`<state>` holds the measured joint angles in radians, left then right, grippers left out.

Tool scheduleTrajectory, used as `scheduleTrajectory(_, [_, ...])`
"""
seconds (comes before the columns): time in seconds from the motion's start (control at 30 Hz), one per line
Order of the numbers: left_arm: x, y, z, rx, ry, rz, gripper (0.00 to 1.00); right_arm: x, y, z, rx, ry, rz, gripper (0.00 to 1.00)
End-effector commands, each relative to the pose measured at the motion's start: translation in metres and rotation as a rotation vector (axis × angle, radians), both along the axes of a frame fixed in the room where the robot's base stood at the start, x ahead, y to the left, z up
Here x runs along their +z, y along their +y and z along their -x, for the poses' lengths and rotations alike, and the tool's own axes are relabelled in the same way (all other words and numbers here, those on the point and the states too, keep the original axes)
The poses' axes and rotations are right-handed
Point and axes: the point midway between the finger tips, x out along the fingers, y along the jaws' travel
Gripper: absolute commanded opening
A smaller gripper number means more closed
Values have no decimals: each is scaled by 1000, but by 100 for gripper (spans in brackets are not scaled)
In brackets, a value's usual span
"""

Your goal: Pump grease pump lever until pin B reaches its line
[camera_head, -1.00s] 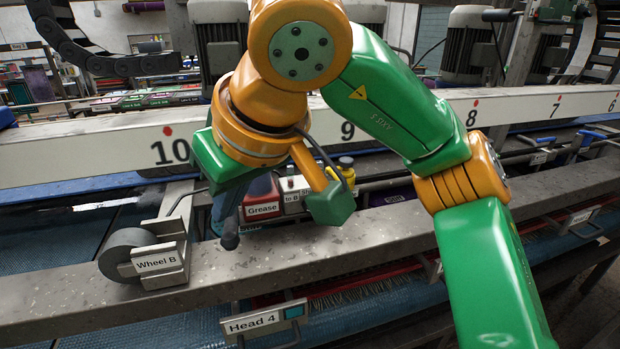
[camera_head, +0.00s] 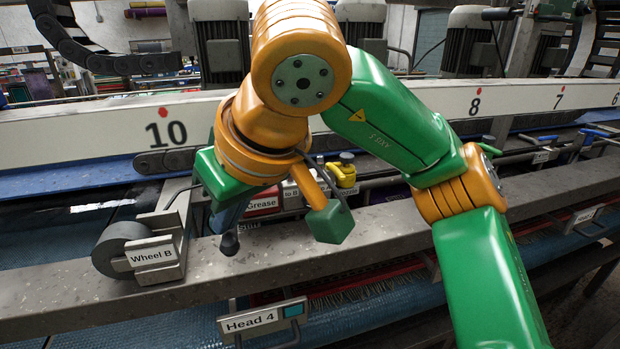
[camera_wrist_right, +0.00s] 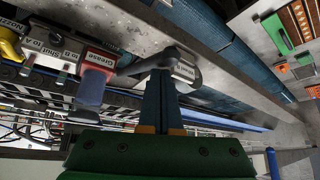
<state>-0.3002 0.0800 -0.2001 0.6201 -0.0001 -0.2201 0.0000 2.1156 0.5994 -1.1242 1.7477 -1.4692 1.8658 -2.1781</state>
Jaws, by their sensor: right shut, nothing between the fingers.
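The red grease block (camera_head: 262,204), labelled Grease, sits behind the front metal rail, partly hidden by my right wrist. It also shows in the right wrist view (camera_wrist_right: 98,62), left of the fingers. My right gripper (camera_head: 229,225) points down beside the block, on its left. Its dark blue fingers (camera_wrist_right: 161,76) are shut with nothing between them. A black rounded knob (camera_head: 229,243) shows at the fingertips in the head view; I cannot tell whether it belongs to the pump lever or whether they touch. Pin B and its line cannot be made out. My left gripper is out of view.
The Wheel B bracket (camera_head: 156,253) stands on the front metal rail (camera_head: 370,235), left of my gripper. A yellow valve (camera_head: 342,174) and a small block labelled to B (camera_head: 293,193) are right of the grease block. The Head 4 sign (camera_head: 250,322) hangs below the rail.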

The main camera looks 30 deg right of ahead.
Motion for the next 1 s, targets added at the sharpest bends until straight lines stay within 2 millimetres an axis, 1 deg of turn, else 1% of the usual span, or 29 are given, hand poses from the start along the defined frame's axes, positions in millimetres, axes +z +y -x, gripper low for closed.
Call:
scheduleTrajectory(0.03, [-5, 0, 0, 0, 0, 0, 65, -6, 0, 0, 0, 1, 0, 0])
scheduleTrajectory(0.7, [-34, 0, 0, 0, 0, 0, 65, -44, 0, 0, 1, 1, -1, 0])
scheduleTrajectory(0.77, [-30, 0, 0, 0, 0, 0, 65, -41, 0, 0, -1, 1, 0, 0])
scheduleTrajectory(0.87, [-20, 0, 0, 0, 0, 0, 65, -30, 0, 0, 1, 1, -1, 0])
scheduleTrajectory(1.0, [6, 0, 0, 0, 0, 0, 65, -6, 0, 0, 1, 2, 0, 0])
